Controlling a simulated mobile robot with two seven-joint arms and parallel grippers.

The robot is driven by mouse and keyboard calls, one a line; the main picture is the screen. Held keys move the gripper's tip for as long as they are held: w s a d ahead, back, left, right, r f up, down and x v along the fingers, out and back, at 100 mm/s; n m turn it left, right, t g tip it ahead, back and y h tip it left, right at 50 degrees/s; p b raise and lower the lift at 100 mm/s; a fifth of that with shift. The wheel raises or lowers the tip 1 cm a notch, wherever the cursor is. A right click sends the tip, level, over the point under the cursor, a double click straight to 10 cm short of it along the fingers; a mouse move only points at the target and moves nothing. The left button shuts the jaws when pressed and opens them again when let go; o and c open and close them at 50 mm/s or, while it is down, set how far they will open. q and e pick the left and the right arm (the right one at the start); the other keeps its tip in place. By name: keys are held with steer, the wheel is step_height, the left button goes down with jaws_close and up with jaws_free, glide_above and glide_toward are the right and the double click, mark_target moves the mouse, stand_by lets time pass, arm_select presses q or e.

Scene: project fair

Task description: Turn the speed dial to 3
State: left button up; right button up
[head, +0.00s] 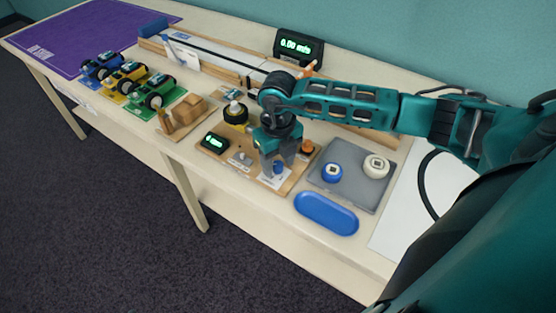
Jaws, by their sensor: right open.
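A wooden control board (215,156) lies on the table at centre. My left gripper is not in view.
A grey tray (350,190) with a blue and a white roll stands right of the board, with a blue oval dish (326,213) in front. A yellow-and-black wheel (236,112) is behind the board. Toy cars (157,90) and a purple mat (90,38) are left.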

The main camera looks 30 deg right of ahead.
steer(key=shift+c, duration=0.7)
jaws_close()
